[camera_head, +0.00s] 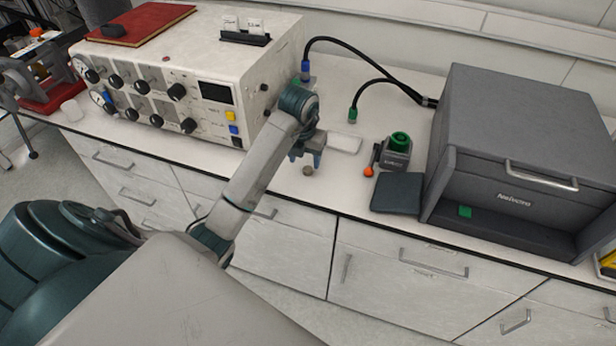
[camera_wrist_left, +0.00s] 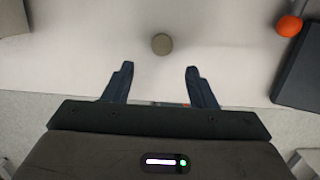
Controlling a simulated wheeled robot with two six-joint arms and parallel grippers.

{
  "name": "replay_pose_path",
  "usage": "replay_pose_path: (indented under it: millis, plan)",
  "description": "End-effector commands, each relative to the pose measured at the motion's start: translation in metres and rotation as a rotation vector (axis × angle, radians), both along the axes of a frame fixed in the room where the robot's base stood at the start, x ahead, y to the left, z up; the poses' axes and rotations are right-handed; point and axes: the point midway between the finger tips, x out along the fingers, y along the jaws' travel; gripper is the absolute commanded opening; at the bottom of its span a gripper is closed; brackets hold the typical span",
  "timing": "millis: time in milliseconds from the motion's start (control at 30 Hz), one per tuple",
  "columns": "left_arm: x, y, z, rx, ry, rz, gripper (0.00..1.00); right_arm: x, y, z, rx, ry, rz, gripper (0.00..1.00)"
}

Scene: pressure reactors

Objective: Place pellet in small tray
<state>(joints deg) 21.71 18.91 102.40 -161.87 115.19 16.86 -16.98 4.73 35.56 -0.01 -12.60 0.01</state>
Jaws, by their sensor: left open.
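The pellet (camera_head: 307,171) is a small grey-brown disc on the white counter near its front edge. It also shows in the left wrist view (camera_wrist_left: 162,44), ahead of the fingertips and roughly centred between them. My left gripper (camera_head: 306,158) is open and empty, its blue fingers (camera_wrist_left: 158,80) apart and not touching the pellet. My right gripper is not in view.
A small grey device with a green cup (camera_head: 400,142) stands right, with an orange ball (camera_head: 368,172) and a dark pad (camera_head: 397,193) near it. A large grey box (camera_head: 520,150) stands further right. A control unit (camera_head: 190,75) fills the left. Black cables (camera_head: 350,60) curve behind.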

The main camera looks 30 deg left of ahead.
Motion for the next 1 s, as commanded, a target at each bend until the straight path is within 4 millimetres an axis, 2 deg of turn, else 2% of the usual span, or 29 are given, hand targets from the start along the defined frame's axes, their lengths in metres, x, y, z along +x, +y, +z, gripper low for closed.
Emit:
replay_pose_path:
  millis: [167,400,433,467,600,767,1000]
  plan:
    - [0.003,0.0,-0.008,-0.001,-0.001,0.0,0.52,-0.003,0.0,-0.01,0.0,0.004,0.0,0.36]
    - [0.018,0.002,-0.036,-0.001,0.001,-0.001,0.52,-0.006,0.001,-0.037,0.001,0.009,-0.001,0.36]
    - [0.017,0.002,-0.035,-0.002,0.004,0.0,0.52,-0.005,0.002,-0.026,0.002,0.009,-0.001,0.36]
    - [0.017,0.003,-0.039,-0.001,0.005,0.0,0.52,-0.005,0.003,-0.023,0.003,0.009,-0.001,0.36]
    - [0.019,0.003,-0.049,-0.001,0.001,-0.001,0.52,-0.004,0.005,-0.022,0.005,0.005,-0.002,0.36]
    - [0.019,0.003,-0.05,-0.001,0.0,-0.001,0.52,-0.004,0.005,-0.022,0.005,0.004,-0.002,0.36]
    - [0.019,0.003,-0.05,-0.001,0.0,-0.001,0.06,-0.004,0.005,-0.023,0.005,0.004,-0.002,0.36]
